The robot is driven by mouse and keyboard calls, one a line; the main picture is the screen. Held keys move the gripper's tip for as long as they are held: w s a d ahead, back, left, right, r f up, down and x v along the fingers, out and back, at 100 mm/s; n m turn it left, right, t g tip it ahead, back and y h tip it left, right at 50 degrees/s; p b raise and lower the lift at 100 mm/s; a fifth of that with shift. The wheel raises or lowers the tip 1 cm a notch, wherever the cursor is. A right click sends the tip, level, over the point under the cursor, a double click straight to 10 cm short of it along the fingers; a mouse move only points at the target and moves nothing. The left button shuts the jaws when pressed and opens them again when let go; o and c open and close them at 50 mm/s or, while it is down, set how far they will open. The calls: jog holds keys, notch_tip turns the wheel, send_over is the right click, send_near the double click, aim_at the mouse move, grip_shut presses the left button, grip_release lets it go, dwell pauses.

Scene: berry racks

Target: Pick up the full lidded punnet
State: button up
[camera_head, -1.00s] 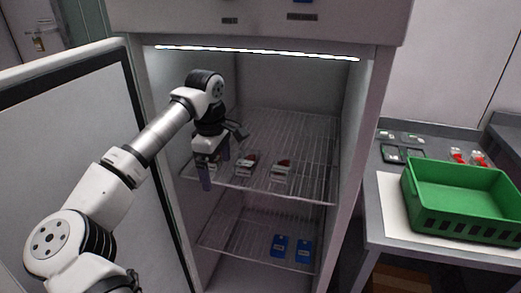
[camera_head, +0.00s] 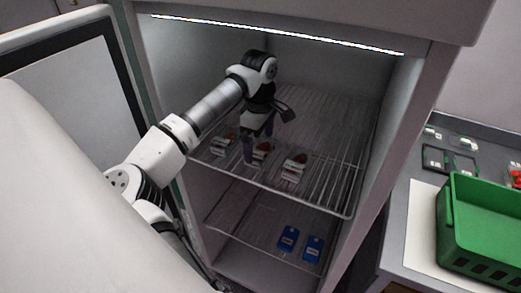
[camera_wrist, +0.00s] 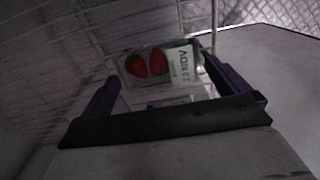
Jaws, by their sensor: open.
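Three small punnets with red fruit and white labels stand in a row on the upper wire shelf: a left punnet (camera_head: 222,147), a middle punnet (camera_head: 263,151) and a right punnet (camera_head: 294,167). My gripper (camera_head: 259,143) is open and empty, fingers pointing down at the middle punnet and partly hiding it. In the wrist view a clear punnet (camera_wrist: 158,67) with two strawberries and a printed white label lies between the open fingers (camera_wrist: 162,80), beyond the palm. I cannot tell whether the fingers reach down beside its walls, or whether it has a lid.
The upper shelf (camera_head: 335,150) is inside an open cabinet, with free room behind and to the right. Two blue packs (camera_head: 288,238) lie on the lower shelf. A green crate (camera_head: 490,215) stands on the side table at right. The cabinet door (camera_head: 60,75) is at left.

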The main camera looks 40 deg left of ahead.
jog(key=shift+f, duration=1.45)
jog(key=shift+w, duration=0.1)
jog(key=c, duration=0.7)
jog(key=shift+r, duration=0.1)
